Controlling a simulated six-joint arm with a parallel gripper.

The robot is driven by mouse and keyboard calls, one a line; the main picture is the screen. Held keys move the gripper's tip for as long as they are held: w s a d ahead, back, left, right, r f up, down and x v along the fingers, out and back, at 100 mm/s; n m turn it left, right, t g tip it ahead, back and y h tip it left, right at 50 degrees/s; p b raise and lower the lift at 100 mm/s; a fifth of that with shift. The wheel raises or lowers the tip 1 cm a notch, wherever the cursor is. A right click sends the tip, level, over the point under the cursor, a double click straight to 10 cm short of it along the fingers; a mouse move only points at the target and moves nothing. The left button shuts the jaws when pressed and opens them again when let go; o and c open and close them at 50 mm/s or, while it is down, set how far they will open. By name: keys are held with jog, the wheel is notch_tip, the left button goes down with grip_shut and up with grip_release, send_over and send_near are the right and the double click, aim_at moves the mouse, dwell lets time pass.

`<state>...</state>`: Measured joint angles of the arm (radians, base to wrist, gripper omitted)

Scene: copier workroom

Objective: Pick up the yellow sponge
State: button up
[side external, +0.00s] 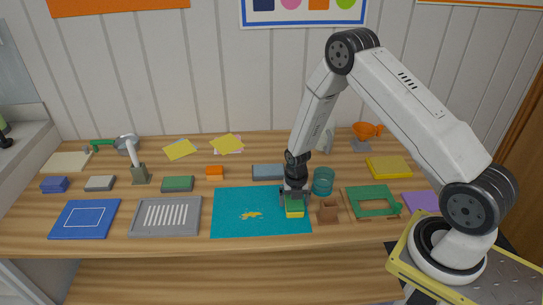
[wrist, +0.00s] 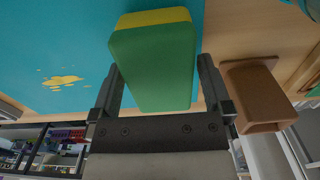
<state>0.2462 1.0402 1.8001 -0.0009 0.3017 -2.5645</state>
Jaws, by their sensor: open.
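The sponge (side external: 294,210) has a yellow layer and a green layer. It lies on the right part of the teal mat (side external: 232,222), near the mat's right edge. In the wrist view, the sponge (wrist: 152,62) shows a large green face and a yellow strip along its far end. My gripper (side external: 294,196) is over it, pointing down. In the wrist view, my gripper (wrist: 160,72) is open, with one finger on each side of the sponge. Small gaps show between the fingers and the sponge. The side view hides part of the sponge behind the gripper.
A brown open-topped holder (side external: 327,211) stands close to the right of the sponge; it also shows in the wrist view (wrist: 256,95). A teal cup (side external: 323,181) stands behind it. A green frame (side external: 359,213) lies further right.

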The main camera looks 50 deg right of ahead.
jog(key=shift+f, duration=0.1)
jog(key=shift+c, duration=0.2)
jog(key=c, duration=1)
jog(key=shift+r, duration=0.7)
jog(key=s+a+r, duration=0.2)
jog(key=s+r, duration=0.9)
jog(key=s, duration=0.2)
jog(key=shift+s+a+r, duration=0.3)
jog(key=shift+s+a, duration=0.05)
jog(key=shift+a, duration=0.05)
